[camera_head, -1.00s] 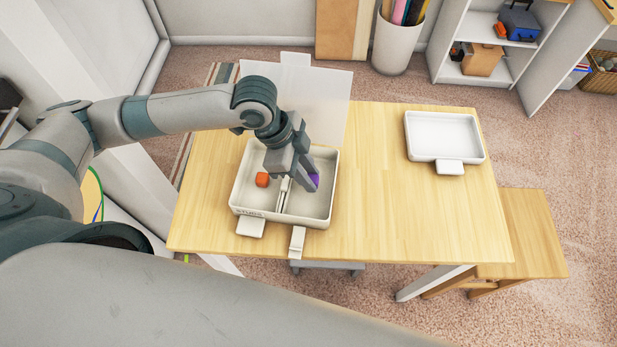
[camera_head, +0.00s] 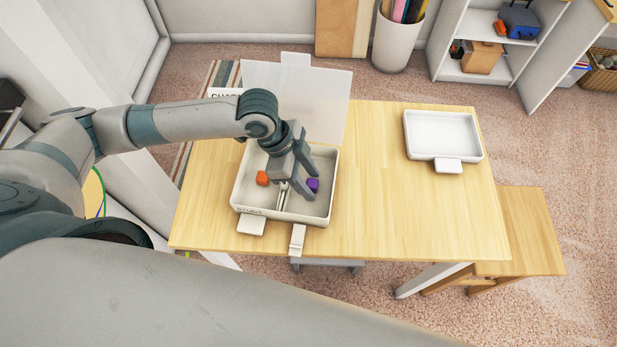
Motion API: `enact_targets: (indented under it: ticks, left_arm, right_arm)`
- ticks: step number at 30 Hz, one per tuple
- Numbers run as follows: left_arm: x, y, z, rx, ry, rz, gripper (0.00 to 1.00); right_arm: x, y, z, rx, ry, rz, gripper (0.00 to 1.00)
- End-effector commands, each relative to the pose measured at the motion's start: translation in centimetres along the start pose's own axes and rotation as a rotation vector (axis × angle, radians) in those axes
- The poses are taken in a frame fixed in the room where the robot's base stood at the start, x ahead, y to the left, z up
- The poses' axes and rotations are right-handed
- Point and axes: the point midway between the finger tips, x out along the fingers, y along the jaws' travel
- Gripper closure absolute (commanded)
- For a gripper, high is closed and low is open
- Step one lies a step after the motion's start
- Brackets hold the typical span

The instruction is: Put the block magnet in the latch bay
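An open white box (camera_head: 237,201) on the table is split by a divider into a left and a right compartment. A small purple block (camera_head: 313,185) lies in the right compartment, just right of the divider. I cannot tell by sight which one is the block magnet, or which compartment is the latch bay. My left gripper (camera_head: 298,184) is over the box, pointing down, its fingers spread apart near the divider and the purple block. It appears empty. My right gripper is out of view.
A translucent lid (camera_head: 320,105) stands raised behind the box. An empty white tray (camera_head: 443,116) is at the table's back right. The wooden table (camera_head: 385,210) is clear between them. A wooden bench (camera_head: 528,232) stands at the right.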

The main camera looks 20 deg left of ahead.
Motion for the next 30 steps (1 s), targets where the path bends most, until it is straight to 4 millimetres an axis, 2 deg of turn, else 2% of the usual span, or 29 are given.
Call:
enact_targets:
  ticks: [6,11,24,30]
  left_arm:
    - [-0.5,-0.1,-0.1,0.0,0.0,-0.002,0.59]
    - [-1.9,-0.1,0.0,0.001,0.0,-0.003,0.59]
    - [-9.3,-0.2,0.0,0.0,0.001,-0.005,0.59]
    - [-11.6,-0.1,-0.1,-0.001,0.001,-0.002,0.59]
  right_arm:
    - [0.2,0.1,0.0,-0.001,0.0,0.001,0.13]
    - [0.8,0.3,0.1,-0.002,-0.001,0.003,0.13]
    - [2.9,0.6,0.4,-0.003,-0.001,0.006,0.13]
    - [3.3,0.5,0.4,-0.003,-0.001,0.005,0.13]
